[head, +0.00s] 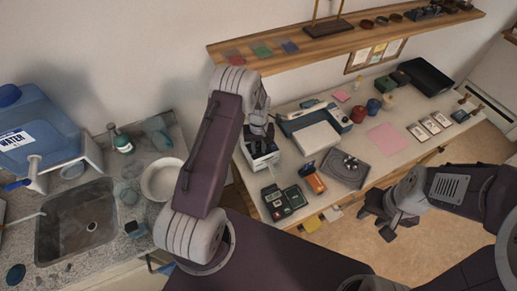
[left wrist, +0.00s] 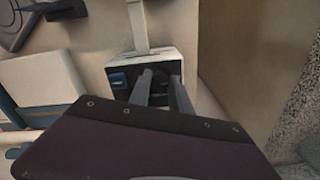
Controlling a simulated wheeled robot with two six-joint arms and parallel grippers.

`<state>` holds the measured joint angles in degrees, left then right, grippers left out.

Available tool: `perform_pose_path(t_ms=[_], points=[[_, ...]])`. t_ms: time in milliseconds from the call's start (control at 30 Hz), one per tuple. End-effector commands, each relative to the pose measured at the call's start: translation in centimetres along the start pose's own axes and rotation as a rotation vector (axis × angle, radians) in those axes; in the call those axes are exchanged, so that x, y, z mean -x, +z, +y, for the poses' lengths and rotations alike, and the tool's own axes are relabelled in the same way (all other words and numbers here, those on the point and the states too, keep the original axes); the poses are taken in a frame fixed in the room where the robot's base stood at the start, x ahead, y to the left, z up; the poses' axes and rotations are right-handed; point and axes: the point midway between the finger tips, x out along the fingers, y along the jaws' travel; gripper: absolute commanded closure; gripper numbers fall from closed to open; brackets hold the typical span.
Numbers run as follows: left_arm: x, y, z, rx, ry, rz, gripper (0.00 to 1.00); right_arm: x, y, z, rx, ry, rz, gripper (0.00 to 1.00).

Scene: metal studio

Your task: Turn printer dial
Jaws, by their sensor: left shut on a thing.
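The printer (head: 258,164) is a small white box at the left end of the long bench, with a pale paper strip at its front. In the left wrist view the printer (left wrist: 168,60) shows a dark panel with a blue button (left wrist: 118,80) at its left. My left gripper (head: 262,140) reaches down to the printer from above. In the left wrist view its two fingers (left wrist: 163,80) rest at the dark panel, shut on the dial, which they mostly hide. My right gripper (head: 377,224) is open and empty, in front of the bench.
A white and blue device (head: 316,135) stands right of the printer. A turntable-like grey unit (head: 346,170), an orange item (head: 316,183) and a black device (head: 285,203) lie nearby. A wooden shelf (head: 350,40) hangs above. A sink (head: 75,222) is at the left.

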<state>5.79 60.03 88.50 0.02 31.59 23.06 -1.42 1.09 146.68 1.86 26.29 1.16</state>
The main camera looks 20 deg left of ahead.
Motion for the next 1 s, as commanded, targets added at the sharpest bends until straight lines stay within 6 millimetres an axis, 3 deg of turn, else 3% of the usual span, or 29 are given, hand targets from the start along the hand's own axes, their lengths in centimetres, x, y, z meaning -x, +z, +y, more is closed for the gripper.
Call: perform_pose_path(t_ms=[600, 633, 700, 1000], points=[[0.25, -0.39, 0.11, 0.042, 0.004, 0.011, 1.0, -0.13, 0.01, 0.0, 0.0, 0.0, 0.0, 0.64], [0.25, -0.4, 0.11, 0.042, 0.005, 0.011, 0.73, -0.13, 0.01, 0.0, 0.0, 0.0, 0.0, 0.64], [0.23, -0.35, 0.09, 0.042, 0.004, 0.01, 0.54, -0.13, 0.01, 0.0, 0.0, 0.0, 0.0, 0.64], [0.17, -0.17, 0.05, 0.041, 0.002, 0.005, 0.54, -0.18, 0.02, 0.0, 0.0, 0.0, 0.0, 0.64]])
